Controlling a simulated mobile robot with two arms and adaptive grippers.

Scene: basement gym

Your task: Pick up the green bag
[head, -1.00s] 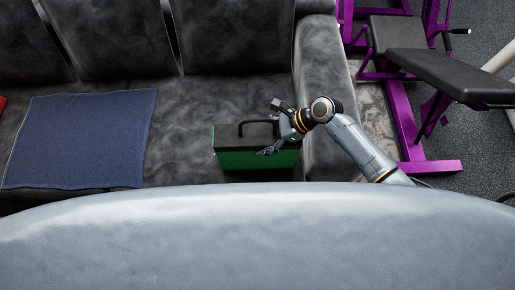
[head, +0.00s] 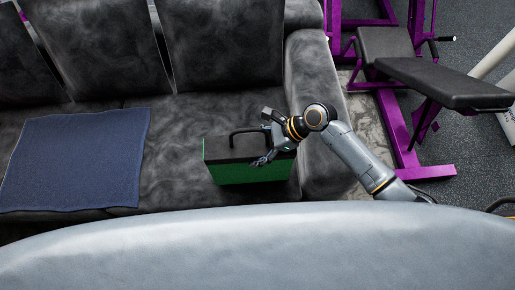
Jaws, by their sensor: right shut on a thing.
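The green bag (head: 247,171) is a box-like bag with green sides, a dark top and a black arched handle. It is at the front of the dark sofa seat, beside the right armrest, and looks slightly tilted in the head view. My right gripper (head: 264,141) reaches in from the right and is shut on the bag at the right end of its handle. The gripper hides that part of the top, and I cannot tell whether the bag's underside touches the seat. My left gripper is out of view.
The sofa armrest (head: 320,95) stands close to the right of the bag. A blue towel (head: 75,160) lies flat on the seat at left. A purple-framed exercise bench (head: 440,78) stands at right. My own pale body fills the bottom.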

